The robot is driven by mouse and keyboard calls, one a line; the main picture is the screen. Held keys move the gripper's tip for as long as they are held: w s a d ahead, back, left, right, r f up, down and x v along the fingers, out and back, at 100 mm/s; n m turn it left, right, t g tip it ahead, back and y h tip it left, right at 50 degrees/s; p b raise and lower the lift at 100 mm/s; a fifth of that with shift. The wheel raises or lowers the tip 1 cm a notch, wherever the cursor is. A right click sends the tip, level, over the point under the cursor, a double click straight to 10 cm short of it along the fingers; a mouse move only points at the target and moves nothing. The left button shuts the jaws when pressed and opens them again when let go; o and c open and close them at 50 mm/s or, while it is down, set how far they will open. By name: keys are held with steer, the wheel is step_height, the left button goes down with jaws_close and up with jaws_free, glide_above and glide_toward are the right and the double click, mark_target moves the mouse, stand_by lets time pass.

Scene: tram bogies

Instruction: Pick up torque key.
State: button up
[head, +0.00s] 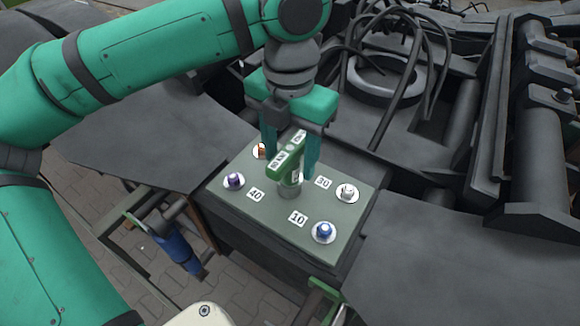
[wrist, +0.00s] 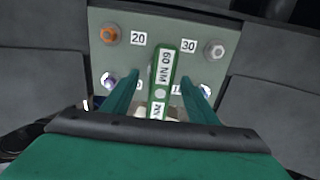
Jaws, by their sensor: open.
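The torque key (head: 288,160) is a green T-shaped tool with white labels. It stands upright near the middle of a grey-green panel, on a round socket. In the wrist view its green handle (wrist: 162,80) shows from above with a label reading 60 NM. My gripper (head: 290,172) is open, with one finger on each side of the key's handle. In the wrist view the fingers (wrist: 160,95) also stand left and right of the handle, with gaps visible. Whether either finger touches the handle I cannot tell. The key's lower part is partly hidden.
The panel (head: 270,225) carries an orange bolt (head: 260,151), a purple bolt (head: 234,181), a white bolt (head: 347,192) and a blue bolt (head: 324,231), with number labels. Dark bogie parts and hoses (head: 400,80) lie behind. A blue-handled tool (head: 180,252) hangs at lower left.

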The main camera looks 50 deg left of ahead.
step_height(320, 180, down, 3)
steer(key=shift+r, duration=0.2)
jaws_close()
steer(key=shift+r, duration=0.1)
